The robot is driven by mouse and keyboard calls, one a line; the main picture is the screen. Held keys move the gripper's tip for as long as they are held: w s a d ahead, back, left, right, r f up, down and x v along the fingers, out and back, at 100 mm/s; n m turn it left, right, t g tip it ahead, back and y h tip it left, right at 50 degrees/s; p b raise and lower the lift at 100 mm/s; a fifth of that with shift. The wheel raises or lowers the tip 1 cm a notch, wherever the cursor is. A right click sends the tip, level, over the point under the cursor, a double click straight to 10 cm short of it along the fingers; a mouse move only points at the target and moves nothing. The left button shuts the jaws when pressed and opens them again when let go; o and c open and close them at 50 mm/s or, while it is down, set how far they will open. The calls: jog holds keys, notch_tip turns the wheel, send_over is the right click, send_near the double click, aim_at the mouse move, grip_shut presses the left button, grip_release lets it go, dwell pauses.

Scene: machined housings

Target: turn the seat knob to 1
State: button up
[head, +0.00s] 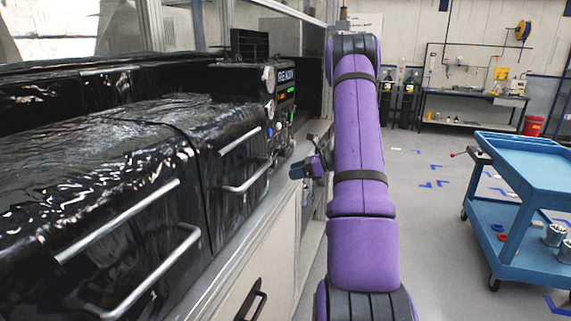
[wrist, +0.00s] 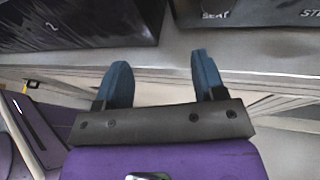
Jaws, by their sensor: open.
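The seat knob itself I cannot pick out. In the wrist view a "SEAT" label (wrist: 216,15) shows on a dark panel at the top, with a cut-off label beginning "STE" to its right. My gripper (wrist: 160,78) is open and empty, its two blue fingers pointing toward a pale ledge below that panel. In the head view my gripper (head: 297,172) is small and partly hidden by my purple arm, to the right of the control panel (head: 285,97). The panel carries a lit display and round dials, too small to read.
Black glossy housings (head: 120,165) with metal handles line the left, above a pale ledge (head: 263,228). A blue cart (head: 530,172) holding metal parts stands at the right. A workbench (head: 470,97) is at the back.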

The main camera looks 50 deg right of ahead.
aim_at(276, 164)
jog(key=d+m+t+h, duration=0.1)
jog(key=d+m+t, duration=0.4)
jog(key=d, duration=0.1)
jog(key=x, duration=0.7)
jog(key=f+x, duration=0.1)
jog(key=x, duration=0.2)
jog(key=shift+w+a, duration=0.15)
jog(key=shift+a, duration=0.05)
jog(key=c, duration=0.9)
